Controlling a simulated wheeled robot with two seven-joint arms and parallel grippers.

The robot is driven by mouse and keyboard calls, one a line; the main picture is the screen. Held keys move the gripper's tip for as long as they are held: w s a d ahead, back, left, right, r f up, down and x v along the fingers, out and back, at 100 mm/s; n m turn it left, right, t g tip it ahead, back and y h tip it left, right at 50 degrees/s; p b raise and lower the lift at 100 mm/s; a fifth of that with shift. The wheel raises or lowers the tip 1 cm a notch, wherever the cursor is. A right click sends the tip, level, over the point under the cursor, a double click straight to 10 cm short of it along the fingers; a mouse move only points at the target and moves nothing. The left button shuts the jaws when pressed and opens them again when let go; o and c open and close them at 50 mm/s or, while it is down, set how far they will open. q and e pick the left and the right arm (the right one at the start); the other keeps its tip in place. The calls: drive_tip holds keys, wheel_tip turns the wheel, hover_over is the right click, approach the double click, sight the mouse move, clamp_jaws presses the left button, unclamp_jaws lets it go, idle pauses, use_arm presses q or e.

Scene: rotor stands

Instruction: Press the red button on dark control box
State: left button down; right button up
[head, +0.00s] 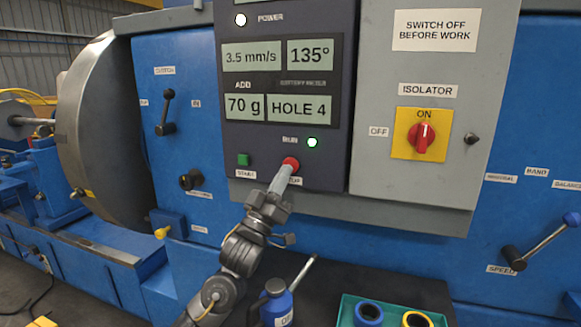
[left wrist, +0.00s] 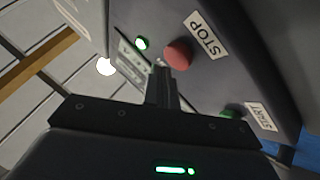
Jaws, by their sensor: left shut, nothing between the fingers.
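The dark control box (head: 323,161) stands upright in the middle of the head view, with lit displays and a lit green lamp (head: 312,142). Its red button (head: 291,163) is low on the front, and it also shows in the left wrist view (left wrist: 178,54) beside a STOP label. My left gripper (head: 287,172) is shut and empty, its fingertips right at the red button in the head view. In the left wrist view the fingertips (left wrist: 160,66) are close beside the button; I cannot tell whether they touch it. My right gripper is not in view.
A green START button (head: 243,159) sits left of the red one. A grey isolator box (head: 375,80) with a red knob (head: 421,136) adjoins on the right. Below are a blue bottle (head: 277,302) and a green tray (head: 347,309) with tape rolls.

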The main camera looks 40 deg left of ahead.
use_arm(q)
drive_tip(key=shift+w, duration=0.15)
drive_tip(key=shift+w+a, duration=0.15)
drive_tip(key=shift+w, duration=0.1)
drive_tip(key=shift+w+a, duration=0.1)
drive_tip(key=shift+w, duration=0.25)
idle(0.7)
drive_tip(key=shift+s, duration=0.1)
drive_tip(key=shift+s+d+p, duration=0.25)
drive_tip(key=shift+s+p, duration=0.15)
drive_tip(key=shift+s, duration=0.25)
drive_tip(key=shift+s+d+p, duration=0.2)
drive_tip(key=shift+s+d, duration=0.1)
drive_tip(key=shift+s, duration=0.5)
drive_tip(key=shift+s+d+p, duration=0.15)
drive_tip(key=shift+s+d, duration=0.1)
drive_tip(key=shift+s, duration=0.5)
drive_tip(key=shift+s+d+p, duration=0.2)
drive_tip(key=shift+s+d, duration=0.1)
drive_tip(key=shift+s, duration=0.5)
